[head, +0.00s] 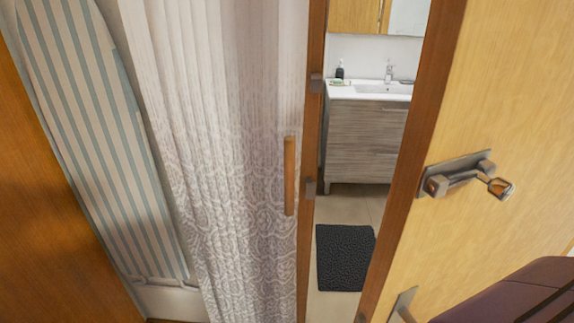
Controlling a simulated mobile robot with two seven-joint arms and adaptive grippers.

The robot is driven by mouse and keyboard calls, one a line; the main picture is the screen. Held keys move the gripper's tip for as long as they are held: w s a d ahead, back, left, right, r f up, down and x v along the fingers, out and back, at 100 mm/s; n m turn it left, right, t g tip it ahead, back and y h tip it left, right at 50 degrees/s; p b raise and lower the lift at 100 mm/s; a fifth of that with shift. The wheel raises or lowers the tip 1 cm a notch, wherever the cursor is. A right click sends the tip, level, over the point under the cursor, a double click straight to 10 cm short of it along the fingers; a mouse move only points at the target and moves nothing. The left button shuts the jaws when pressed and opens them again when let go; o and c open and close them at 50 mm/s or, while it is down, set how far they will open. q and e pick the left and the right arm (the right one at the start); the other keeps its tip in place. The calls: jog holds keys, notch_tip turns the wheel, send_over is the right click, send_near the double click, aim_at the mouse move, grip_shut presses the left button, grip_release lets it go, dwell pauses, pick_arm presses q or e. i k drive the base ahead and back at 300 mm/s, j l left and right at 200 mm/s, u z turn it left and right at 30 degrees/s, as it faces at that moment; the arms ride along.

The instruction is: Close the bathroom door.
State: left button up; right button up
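The bathroom door seems to be the pale wood panel (500,90) with a brown edge on the right. A metal lever handle (465,178) with a copper-coloured end sits on its face. A gap between this panel and the brown upright post (312,130) on the left shows the bathroom, so the door stands at least partly open. I cannot tell its exact angle. Neither of my grippers can be made out in the head view, and nothing is seen touching the handle.
Through the gap are a grey wood vanity (365,140) with a white basin and a dark mat (344,257) on the floor. A pale patterned curtain (225,130) hangs left of the post. A striped ironing board (95,140) leans farther left. A dark purple object (520,295) fills the lower right corner.

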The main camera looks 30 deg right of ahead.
aim_at(493, 91)
jog(key=z, duration=2.55)
